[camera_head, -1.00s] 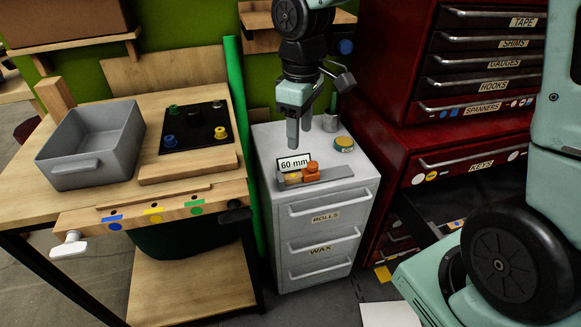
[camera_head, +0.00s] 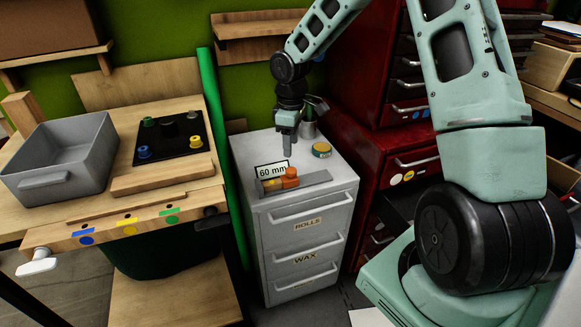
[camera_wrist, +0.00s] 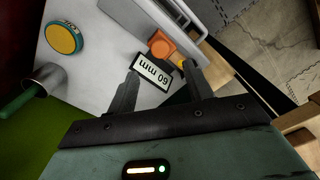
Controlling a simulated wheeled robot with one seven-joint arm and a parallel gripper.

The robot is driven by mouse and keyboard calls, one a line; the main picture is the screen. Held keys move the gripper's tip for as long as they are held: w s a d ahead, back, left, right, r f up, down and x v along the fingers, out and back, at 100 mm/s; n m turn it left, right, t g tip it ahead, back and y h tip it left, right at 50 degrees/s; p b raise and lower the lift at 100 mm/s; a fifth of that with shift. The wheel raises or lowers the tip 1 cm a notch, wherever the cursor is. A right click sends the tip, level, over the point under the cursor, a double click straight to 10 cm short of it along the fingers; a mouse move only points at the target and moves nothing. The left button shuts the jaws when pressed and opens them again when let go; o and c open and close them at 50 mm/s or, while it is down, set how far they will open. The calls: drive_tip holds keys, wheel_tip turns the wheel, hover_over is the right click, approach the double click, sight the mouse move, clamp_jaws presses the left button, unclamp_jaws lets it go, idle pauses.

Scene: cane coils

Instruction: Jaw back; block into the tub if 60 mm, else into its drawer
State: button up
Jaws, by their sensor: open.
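A measuring gauge (camera_head: 312,187) with a grey rail lies on the white drawer cabinet (camera_head: 340,190). Its card (camera_head: 271,170) reads "60 mm" and also shows in the wrist view (camera_wrist: 153,77). An orange jaw (camera_head: 291,178) with a round knob sits on the rail, also in the wrist view (camera_wrist: 160,46). A small yellowish block (camera_head: 272,185) appears beside the jaw, to its left; whether they touch is unclear. My gripper (camera_head: 288,150) is open and empty, pointing down above and just behind the gauge. The grey tub (camera_head: 62,155) stands on the bench at left.
Cabinet drawers marked ROLLS (camera_head: 308,224) and WAX (camera_head: 305,259) are shut. A yellow-green round tin (camera_head: 321,150) and a metal cup (camera_wrist: 45,80) stand behind the gauge. A green upright post (camera_head: 221,150) separates bench and cabinet. A red tool chest (camera_head: 380,140) stands right.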

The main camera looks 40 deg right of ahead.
sight(291, 169)
wheel_tip(291, 169, down, 9)
drive_tip(key=shift+r+b, duration=0.2)
drive_tip(key=shift+b, duration=0.1)
